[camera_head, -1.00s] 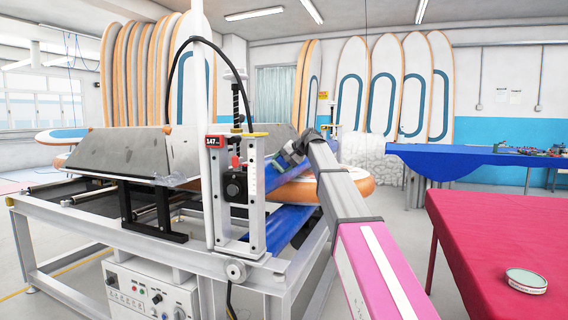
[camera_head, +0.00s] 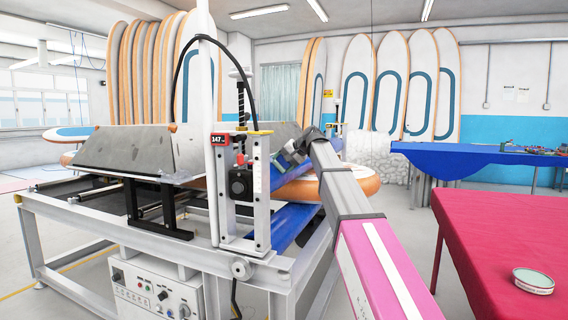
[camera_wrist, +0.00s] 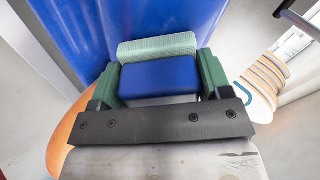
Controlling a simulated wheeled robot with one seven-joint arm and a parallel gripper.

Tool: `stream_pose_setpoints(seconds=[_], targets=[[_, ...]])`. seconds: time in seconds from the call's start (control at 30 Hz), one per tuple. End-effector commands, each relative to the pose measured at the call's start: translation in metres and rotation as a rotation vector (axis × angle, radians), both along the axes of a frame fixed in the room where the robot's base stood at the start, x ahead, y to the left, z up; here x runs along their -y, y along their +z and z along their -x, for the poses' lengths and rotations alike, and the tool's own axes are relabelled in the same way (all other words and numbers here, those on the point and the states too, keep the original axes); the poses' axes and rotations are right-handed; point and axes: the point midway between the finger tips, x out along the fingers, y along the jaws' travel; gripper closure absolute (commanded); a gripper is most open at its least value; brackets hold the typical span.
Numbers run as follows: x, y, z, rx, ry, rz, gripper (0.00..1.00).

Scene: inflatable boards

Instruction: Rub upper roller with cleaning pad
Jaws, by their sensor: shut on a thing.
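The cleaning pad (camera_wrist: 158,46) has a light green ribbed face on a blue block (camera_wrist: 160,77). My gripper (camera_wrist: 158,66) has green fingers shut on the sides of the blue block. Beyond the pad, a wide blue roller surface (camera_wrist: 130,18) fills the top of the wrist view. The pad's face overlaps this surface, but I cannot tell whether they touch. In the head view, my gripper (camera_head: 292,158) is at the machine's right side, by the upper blue roller (camera_head: 277,178), which is mostly hidden by the post. A lower blue roller (camera_head: 290,222) shows below it.
The machine's grey frame (camera_head: 150,243) and upright post (camera_head: 258,190) stand close left of my arm. An orange-edged board (camera_head: 362,184) lies behind my arm. A red table (camera_head: 500,240) with a round tin (camera_head: 533,281) is at the right.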

Motion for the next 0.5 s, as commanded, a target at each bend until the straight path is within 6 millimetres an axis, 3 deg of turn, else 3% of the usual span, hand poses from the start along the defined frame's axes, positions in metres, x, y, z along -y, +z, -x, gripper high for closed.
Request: stream_pose_setpoints(seconds=[0.5], targets=[[0.02, 0.018, 0.007, 0.001, 0.0, -0.001, 0.54]])
